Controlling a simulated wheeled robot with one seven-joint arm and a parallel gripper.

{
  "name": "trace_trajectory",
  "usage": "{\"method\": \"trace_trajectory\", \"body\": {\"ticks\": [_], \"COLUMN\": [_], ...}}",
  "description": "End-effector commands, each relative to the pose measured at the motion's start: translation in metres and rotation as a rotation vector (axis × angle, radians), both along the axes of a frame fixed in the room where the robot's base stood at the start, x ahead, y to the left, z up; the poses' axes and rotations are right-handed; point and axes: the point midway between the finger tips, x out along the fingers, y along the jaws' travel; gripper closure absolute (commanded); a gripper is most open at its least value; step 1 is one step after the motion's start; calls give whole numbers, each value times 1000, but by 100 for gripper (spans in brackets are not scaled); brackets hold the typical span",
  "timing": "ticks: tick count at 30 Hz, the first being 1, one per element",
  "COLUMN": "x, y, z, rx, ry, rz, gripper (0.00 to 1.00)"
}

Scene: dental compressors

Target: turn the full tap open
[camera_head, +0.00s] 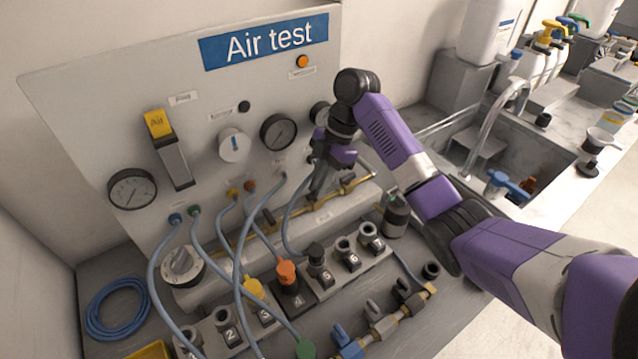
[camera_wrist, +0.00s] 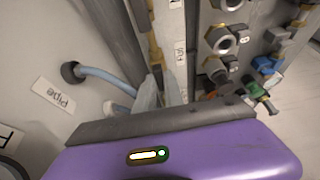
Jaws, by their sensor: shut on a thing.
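A brass pipe (camera_head: 355,185) runs along the foot of the Air test panel (camera_head: 90,110). My gripper (camera_head: 317,192) reaches down to this pipe, below the gauges, and is shut on a tap handle there. The fingers and my arm hide most of the handle, so its angle cannot be told. A small white label (camera_head: 322,217) sits below the pipe; its print is too small to read. In the wrist view my gripper (camera_wrist: 160,92) has its fingers beside the brass pipe (camera_wrist: 155,55), with a label (camera_wrist: 180,53) close by.
A dark lever (camera_head: 268,216) stands on the pipe to the left. Blue hoses (camera_head: 237,260) hang in front of the panel. Numbered sockets (camera_head: 347,255) with orange and yellow plugs stand in front. A sink (camera_head: 480,150) lies to the right. A blue hose coil (camera_head: 118,308) lies at left.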

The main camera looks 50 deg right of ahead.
Motion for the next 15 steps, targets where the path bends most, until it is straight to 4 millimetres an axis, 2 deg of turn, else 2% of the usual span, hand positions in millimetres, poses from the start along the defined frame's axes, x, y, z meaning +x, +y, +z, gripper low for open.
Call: {"method": "trace_trajectory", "body": {"ticks": [8, 9, 12, 15], "x": [0, 0, 0, 0], "y": [0, 0, 0, 0], "z": [1, 1, 1, 1], "rx": [-2, -2, -2, -1], "ry": [-2, -2, -2, -1], "rz": [3, 3, 2, 1], "gripper": [100, 85, 66, 65]}}
